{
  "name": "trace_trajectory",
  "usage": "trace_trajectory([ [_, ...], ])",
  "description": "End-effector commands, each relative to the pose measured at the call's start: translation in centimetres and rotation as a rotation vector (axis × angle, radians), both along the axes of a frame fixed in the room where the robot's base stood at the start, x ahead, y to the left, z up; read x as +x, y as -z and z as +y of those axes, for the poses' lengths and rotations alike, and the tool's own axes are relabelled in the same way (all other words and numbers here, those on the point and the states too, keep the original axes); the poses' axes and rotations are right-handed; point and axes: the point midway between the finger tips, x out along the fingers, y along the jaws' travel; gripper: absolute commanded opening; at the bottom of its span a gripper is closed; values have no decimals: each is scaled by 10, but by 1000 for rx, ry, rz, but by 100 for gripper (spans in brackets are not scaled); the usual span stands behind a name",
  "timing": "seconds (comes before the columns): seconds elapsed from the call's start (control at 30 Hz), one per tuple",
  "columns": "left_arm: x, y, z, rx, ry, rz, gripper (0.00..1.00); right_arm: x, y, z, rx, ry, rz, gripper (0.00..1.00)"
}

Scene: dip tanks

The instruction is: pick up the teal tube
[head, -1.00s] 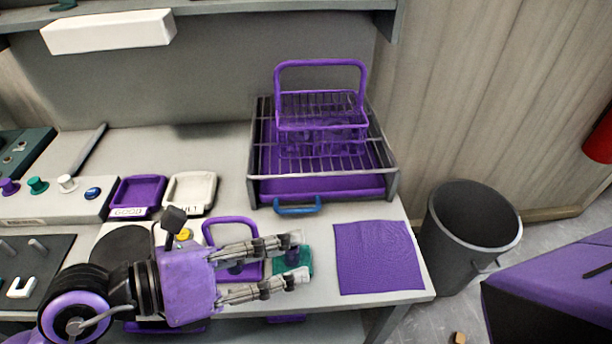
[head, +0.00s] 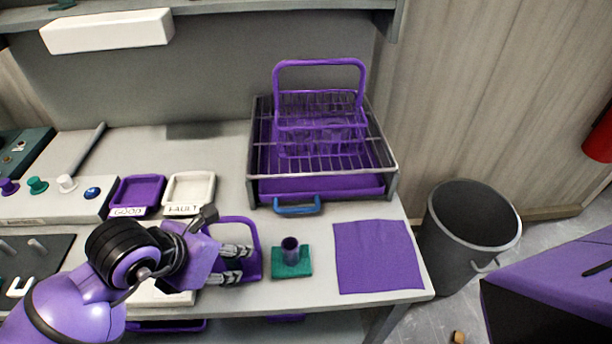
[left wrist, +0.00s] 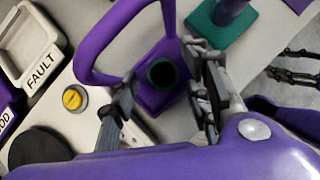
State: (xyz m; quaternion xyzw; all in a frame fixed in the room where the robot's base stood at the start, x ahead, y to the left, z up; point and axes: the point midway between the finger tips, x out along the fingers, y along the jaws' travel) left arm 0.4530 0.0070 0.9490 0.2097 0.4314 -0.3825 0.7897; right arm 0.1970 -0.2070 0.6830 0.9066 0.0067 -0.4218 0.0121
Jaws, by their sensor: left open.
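The teal tube (left wrist: 162,73) stands upright in a purple square base (left wrist: 160,98) in the left wrist view, its dark open mouth facing the camera. My left gripper (left wrist: 160,65) is open, with one finger on each side of the tube; I cannot tell whether either finger touches it. In the head view my left gripper (head: 240,264) is low over the bench front, and the tube is hidden behind it. What look like my right gripper's dark fingers (left wrist: 272,62) show at the right edge of the left wrist view, too partial to judge.
A purple loop handle (head: 253,232) rises beside the gripper. A purple tube (head: 290,248) stands on a teal base (head: 292,271) to its right. A purple mat (head: 378,257) lies bare. Behind are a tank (head: 392,165) with a wire basket (head: 320,63), and the FAULT tray (head: 188,174).

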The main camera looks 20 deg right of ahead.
Motion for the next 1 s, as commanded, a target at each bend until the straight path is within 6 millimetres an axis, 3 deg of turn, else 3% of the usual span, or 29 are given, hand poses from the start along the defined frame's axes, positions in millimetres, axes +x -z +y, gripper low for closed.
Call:
trace_trajectory([
  [0.27, 1, 4, -2, -1, 0, -1, 44, 3, 0, 5, 9, 6, -4, 40],
  [0.6, 1, 3, -2, -1, 0, -1, 0, 3, 0, 5, 9, 9, -3, 40],
  [1.0, 5, -5, 0, 0, 0, -3, 0, 6, -5, 0, 0, 1, -11, 40],
])
